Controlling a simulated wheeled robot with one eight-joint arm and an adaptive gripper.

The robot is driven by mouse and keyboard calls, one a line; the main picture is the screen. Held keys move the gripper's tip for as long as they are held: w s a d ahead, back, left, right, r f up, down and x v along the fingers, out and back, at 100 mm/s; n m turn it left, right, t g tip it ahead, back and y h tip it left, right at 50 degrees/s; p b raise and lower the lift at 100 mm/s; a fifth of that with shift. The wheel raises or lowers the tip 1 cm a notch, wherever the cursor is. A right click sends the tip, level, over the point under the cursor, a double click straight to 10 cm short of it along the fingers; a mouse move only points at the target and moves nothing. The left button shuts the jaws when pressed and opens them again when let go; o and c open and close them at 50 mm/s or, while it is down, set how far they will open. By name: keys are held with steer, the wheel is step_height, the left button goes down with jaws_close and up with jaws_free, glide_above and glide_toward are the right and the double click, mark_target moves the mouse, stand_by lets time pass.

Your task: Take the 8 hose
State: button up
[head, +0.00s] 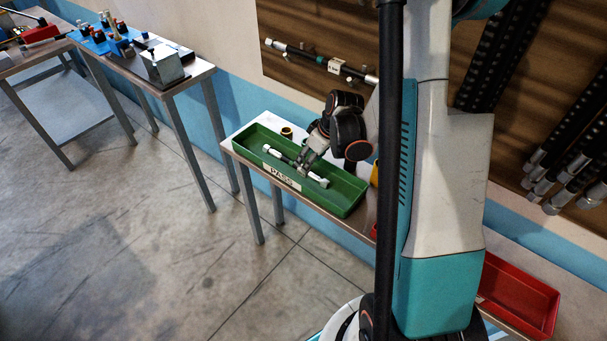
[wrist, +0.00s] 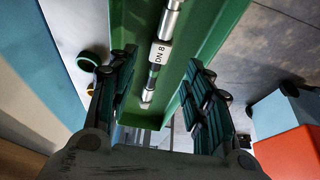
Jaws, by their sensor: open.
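A short hose (head: 281,156) with silver end fittings lies in the green tray (head: 345,209), which is marked PASS. In the wrist view my gripper (wrist: 160,75) is open, with one finger on each side of the hose and nothing held. The gap between fingertips and hose is hard to tell.
Another tagged hose (head: 320,62) hangs on the brown wall board, and several dark hoses (head: 570,170) hang at its right. A red tray (head: 518,297) is at lower right. Small ring-like items (head: 287,132) stand behind the green tray. A table with blue fixtures (head: 105,40) is at left.

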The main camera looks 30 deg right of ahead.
steer(key=shift+b+x, duration=1.4)
steer(key=shift+x, duration=1.8)
steer(key=shift+d+r, duration=0.1)
jaws_close()
